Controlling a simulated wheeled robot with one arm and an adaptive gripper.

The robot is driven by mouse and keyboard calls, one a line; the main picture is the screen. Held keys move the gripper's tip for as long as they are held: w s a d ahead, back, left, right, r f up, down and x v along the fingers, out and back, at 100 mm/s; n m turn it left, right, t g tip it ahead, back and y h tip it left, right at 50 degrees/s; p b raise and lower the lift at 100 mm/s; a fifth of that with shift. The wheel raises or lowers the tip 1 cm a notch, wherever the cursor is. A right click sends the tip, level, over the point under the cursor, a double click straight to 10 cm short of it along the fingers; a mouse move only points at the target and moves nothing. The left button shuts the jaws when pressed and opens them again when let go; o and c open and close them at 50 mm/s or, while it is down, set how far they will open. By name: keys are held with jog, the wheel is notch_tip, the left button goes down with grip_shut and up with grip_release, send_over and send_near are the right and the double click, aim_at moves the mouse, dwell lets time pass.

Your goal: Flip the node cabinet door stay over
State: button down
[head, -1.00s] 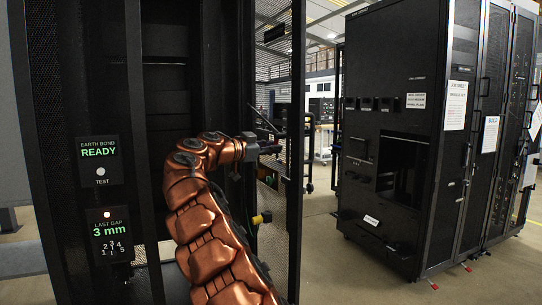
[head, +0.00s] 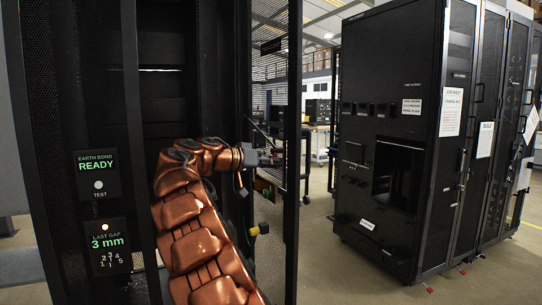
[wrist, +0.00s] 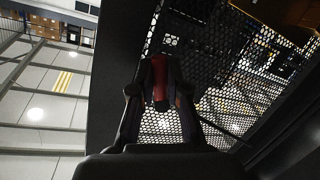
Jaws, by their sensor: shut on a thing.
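The node cabinet's mesh door (head: 272,210) stands open, and it fills the right of the wrist view (wrist: 240,60). My gripper (head: 275,158) is against the inner side of this door at about mid-height. In the wrist view my gripper (wrist: 158,105) is shut on a dark piece with a red face (wrist: 160,72), which appears to be the door stay. The stay lies between the two fingers in front of the mesh. Its far end and its pivot cannot be made out. In the head view the stay is too small and dark to tell apart.
The cabinet frame (head: 125,60) with its earth bond READY panel (head: 97,176) and LAST GAP 3 mm panel (head: 107,246) stands at the left. A yellow-ended part (head: 262,229) sits below my gripper. Another black rack (head: 395,120) stands right, across open floor (head: 325,260).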

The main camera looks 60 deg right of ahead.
jog(key=shift+s+a+r+n+g+p, duration=0.15)
jog(key=shift+r+n+p, duration=0.1)
jog(key=shift+n+p, duration=0.3)
jog(key=shift+a+r+n+g+p, duration=0.1)
jog(key=shift+r+n+g+p, duration=0.1)
jog(key=shift+n+p, duration=0.3)
jog(key=c, duration=1.5)
grip_release()
jog(key=o, duration=0.3)
jog(key=shift+f+y, duration=0.15)
jog(key=shift+y, duration=0.15)
jog(key=shift+o, duration=0.2)
jog(key=v, duration=1.2)
